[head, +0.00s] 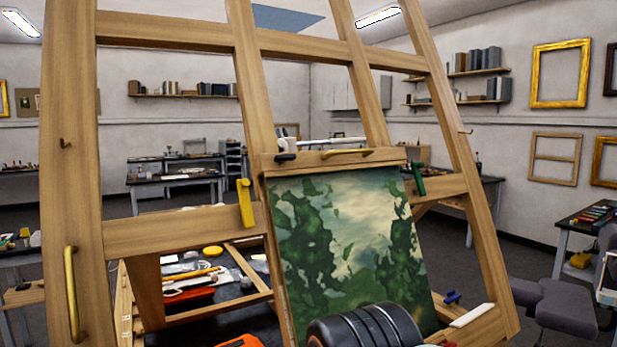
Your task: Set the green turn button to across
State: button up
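The green turn button (418,180) sits at the upper right edge of the painting (345,250), in front of the wooden crossbar. Its long side runs roughly up and down, along the painting's side edge. A yellow turn button (246,203) stands upright on the crossbar left of the painting. A small black piece (285,157) lies sideways on the top rail. A blue piece (452,297) and a white bar (472,315) are at the lower right.
The wooden easel frame (70,170) surrounds the painting, with open gaps between its bars. A brass handle (75,295) is on the left post and another brass handle (347,153) on the top rail. A dark table (220,315) with tools shows behind. A grey stool (555,305) stands at right.

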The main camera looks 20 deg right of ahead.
aim_at(420, 189)
jog(key=i+l+z, duration=0.1)
jog(key=z, duration=1.05)
